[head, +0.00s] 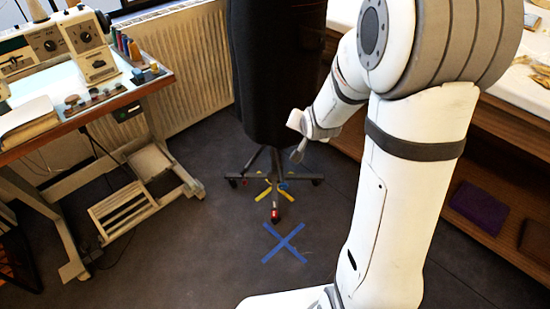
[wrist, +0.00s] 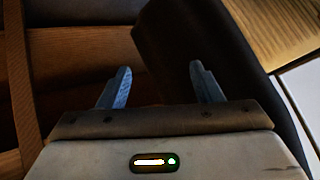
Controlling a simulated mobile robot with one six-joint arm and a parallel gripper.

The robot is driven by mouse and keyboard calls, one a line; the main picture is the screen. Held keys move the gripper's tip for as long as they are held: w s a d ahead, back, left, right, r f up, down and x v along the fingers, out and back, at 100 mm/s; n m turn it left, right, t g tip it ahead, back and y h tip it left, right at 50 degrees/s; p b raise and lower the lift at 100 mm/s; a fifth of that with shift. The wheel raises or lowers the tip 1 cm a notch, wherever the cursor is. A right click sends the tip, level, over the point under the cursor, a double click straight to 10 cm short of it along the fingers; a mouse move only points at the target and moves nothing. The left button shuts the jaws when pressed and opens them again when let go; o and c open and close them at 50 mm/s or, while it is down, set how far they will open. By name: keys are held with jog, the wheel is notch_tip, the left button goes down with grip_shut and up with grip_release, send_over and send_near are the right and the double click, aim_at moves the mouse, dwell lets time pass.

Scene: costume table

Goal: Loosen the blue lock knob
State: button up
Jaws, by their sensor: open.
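A black dress form (head: 275,80) stands on a dark wheeled base (head: 240,177) in the middle of the head view. A small blue part (head: 283,185) shows on the base, beside yellow and red parts; it is too small to tell whether it is the lock knob. My gripper (head: 297,154) is at the lower right side of the form, above the base. In the wrist view its two blue-grey fingers (wrist: 162,86) stand wide apart with nothing held between them. A dark shape, probably the form, lies beyond them. No blue knob shows in the wrist view.
A blue tape cross (head: 285,243) marks open floor before the base. A sewing table (head: 150,84) stands at left, a radiator (head: 190,60) behind. A wooden shelf unit (head: 500,125) with folded purple cloth (head: 479,207) stands at right, close to my arm.

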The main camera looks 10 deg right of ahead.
jog(key=w+f+m+t+y+b, duration=0.15)
jog(key=w+f+b, duration=0.35)
jog(key=f, duration=0.7)
jog(key=m+t+y+b, duration=0.2)
jog(key=m+t+b, duration=0.2)
jog(key=b, duration=0.5)
send_over(284, 188)
jog(key=s+d, duration=0.2)
notch_tip(284, 188, down, 20)
jog(key=s+f+m+t+b, duration=0.1)
jog(key=f, duration=0.2)
jog(key=s+f+m+t+b, duration=0.1)
jog(key=f+b, duration=0.1)
jog(key=f, duration=0.1)
jog(key=s+f+m+t+y+b, duration=0.1)
jog(key=f+b, duration=0.1)
jog(key=f, duration=0.2)
jog(key=shift+a+m, duration=0.35)
jog(key=shift+a, duration=0.05)
jog(key=shift+w+f, duration=0.1)
jog(key=shift+w, duration=0.05)
jog(key=shift+w+a+b, duration=0.15)
jog(key=shift+w+b, duration=0.2)
jog(key=shift+b, duration=0.05)
jog(key=b+x, duration=0.2)
jog(key=x, duration=0.4)
jog(key=shift+w, duration=0.35)
jog(key=shift+c, duration=0.3)
